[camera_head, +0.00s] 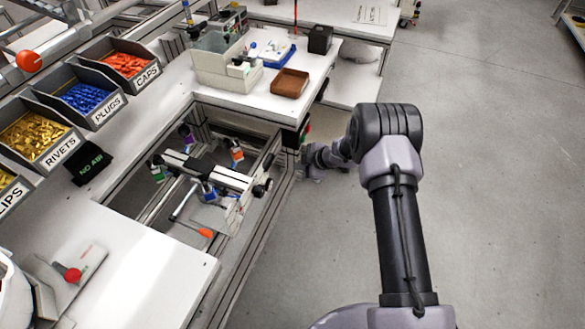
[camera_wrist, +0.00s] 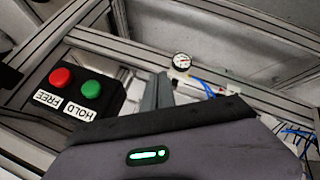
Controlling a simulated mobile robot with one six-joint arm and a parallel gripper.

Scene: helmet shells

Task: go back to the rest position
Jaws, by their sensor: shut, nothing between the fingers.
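My arm rises from the bottom of the head view, bends at a dark elbow and runs back left toward the bench's right side. Its far end is low beside the bench frame, and the fingers are too small to make out there. In the wrist view my gripper (camera_wrist: 160,92) is shut and empty, its narrow grey fingers together. It points at the metal frame below. A black button box (camera_wrist: 75,85) with a red and a green button, labelled FREE and HOLD, is left of the fingers. A round pressure gauge (camera_wrist: 181,61) is just beyond them.
The white bench (camera_head: 150,270) holds bins of rivets (camera_head: 35,135), plugs (camera_head: 85,97) and caps (camera_head: 125,65). A metal fixture (camera_head: 205,170) fills the bench gap. A brown tray (camera_head: 290,83) is on the far bench. Open grey floor (camera_head: 490,150) lies to the right.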

